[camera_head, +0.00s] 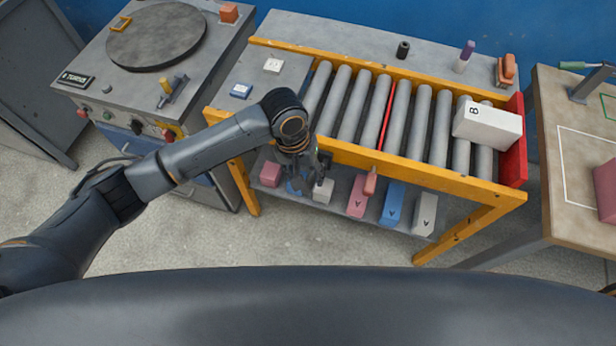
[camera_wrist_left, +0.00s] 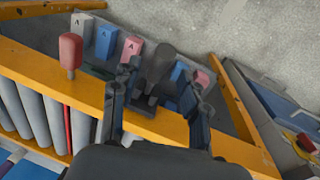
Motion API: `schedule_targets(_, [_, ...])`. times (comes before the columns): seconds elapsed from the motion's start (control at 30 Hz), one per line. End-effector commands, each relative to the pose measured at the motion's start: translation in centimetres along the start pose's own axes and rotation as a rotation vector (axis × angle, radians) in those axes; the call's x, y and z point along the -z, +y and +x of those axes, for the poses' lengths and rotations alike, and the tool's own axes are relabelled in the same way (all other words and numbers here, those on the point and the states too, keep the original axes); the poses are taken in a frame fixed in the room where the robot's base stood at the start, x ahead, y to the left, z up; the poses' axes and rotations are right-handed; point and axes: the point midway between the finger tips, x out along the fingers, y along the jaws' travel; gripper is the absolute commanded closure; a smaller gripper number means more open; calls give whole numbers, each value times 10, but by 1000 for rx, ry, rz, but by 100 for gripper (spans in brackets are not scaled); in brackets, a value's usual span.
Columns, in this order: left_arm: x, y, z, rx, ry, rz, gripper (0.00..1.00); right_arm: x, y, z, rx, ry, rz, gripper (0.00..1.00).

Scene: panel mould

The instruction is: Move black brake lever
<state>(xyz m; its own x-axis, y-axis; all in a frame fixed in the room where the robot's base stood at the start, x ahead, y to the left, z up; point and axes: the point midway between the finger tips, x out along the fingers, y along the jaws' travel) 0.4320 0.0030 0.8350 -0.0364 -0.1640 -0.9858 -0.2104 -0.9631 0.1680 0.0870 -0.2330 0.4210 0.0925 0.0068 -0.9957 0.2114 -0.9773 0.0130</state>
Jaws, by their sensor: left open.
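The black brake lever (camera_wrist_left: 160,65) stands at the orange front rail of the roller conveyor, its dark rounded grip showing in the left wrist view. My left gripper (camera_wrist_left: 158,82) is open, with one finger on each side of the lever; I cannot tell whether either finger touches it. In the head view my left gripper (camera_head: 305,165) is at the front rail near the left end of the rollers, and it largely hides the lever there. My right gripper is not in view.
A red-handled lever (camera_head: 370,182) stands along the same rail (camera_head: 400,165). A white box marked B (camera_head: 487,127) lies on the rollers by a red end plate (camera_head: 514,145). Several coloured blocks stand on the shelf below. A turntable machine (camera_head: 157,38) is at left, a workbench (camera_head: 565,150) at right.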

Motion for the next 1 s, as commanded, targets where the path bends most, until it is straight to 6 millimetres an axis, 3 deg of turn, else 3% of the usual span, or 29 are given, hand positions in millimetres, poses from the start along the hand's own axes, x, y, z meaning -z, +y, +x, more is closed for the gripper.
schedule_targets(0.2, [0, 0, 21, 0, 1, 0, 55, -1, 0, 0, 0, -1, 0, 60])
schedule_targets(0.53, [0, 0, 24, -1, 1, 0, 55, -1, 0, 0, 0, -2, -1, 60])
schedule_targets(0.77, [0, 0, 24, 0, 1, 0, 100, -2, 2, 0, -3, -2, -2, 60])
schedule_targets(1.0, [1, 0, 24, 0, 2, 0, 100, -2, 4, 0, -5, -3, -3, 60])
